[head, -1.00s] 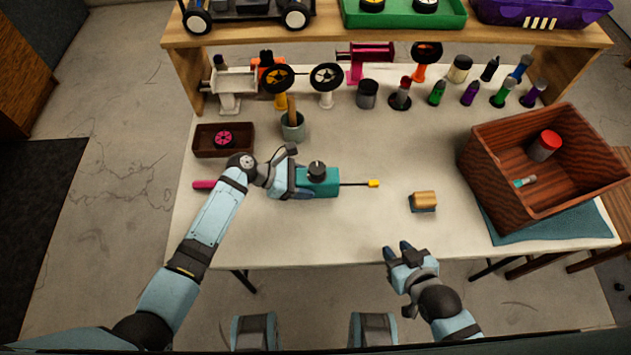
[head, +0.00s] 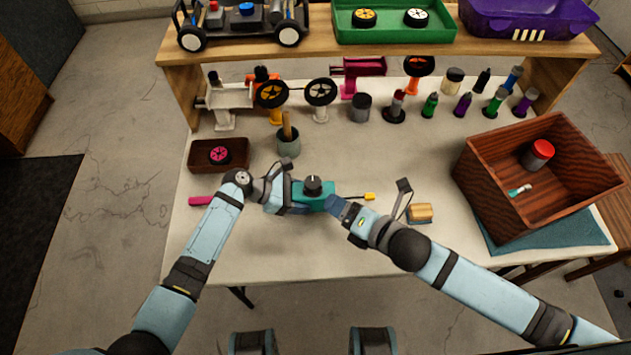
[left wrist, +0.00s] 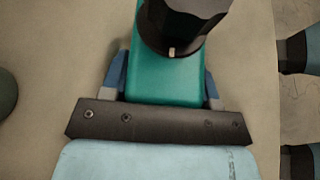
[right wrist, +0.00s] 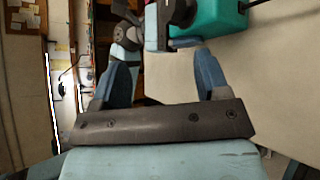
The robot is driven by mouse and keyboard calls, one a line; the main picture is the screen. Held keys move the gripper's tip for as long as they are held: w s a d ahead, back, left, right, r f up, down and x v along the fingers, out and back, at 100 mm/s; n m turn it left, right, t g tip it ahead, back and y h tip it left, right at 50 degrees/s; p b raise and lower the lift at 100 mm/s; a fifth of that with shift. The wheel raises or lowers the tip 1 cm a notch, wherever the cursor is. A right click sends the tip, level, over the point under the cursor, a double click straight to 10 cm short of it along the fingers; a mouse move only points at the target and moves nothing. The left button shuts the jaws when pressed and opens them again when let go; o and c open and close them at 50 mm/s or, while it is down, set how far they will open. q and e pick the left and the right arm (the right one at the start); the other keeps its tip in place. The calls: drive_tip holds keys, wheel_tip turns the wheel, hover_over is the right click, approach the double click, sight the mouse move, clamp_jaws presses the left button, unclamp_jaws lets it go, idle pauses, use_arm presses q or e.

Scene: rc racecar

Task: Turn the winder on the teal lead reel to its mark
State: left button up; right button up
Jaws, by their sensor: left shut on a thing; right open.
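The teal lead reel (head: 318,198) lies on the table in front of me, with a black winder knob (head: 313,185) on top and a lead with a yellow end (head: 369,197) reaching right. In the left wrist view the winder (left wrist: 180,25) shows a small pale mark on its near side. My left gripper (head: 292,197) is shut on the reel's left end, a finger on each side. My right gripper (head: 335,204) is open and empty near the reel's right front. In the right wrist view the reel (right wrist: 215,18) is at top right, beyond its fingers. The target mark cannot be made out.
A wood-topped block (head: 420,212) sits right of my right gripper. A brown crate (head: 490,200) stands on a teal mat at the right. A pink-handled tool (head: 202,201) and a brown tray (head: 235,165) lie left. Bottles and stands line the back.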

sight(313, 183)
drive_tip(key=w+a+f+n, duration=0.1)
drive_tip(key=w+n, duration=0.2)
drive_tip(key=n, duration=0.1)
drive_tip(key=w+a+f+n, duration=0.1)
drive_tip(key=w+a+n, duration=0.1)
drive_tip(key=w+n, duration=0.1)
drive_tip(key=w+a+f+n+g, duration=0.1)
drive_tip(key=w+a+f+n, duration=0.1)
drive_tip(key=n, duration=0.3)
drive_tip(key=shift+w+a, duration=0.25)
drive_tip(key=shift+w, duration=0.25)
drive_tip(key=c, duration=0.9)
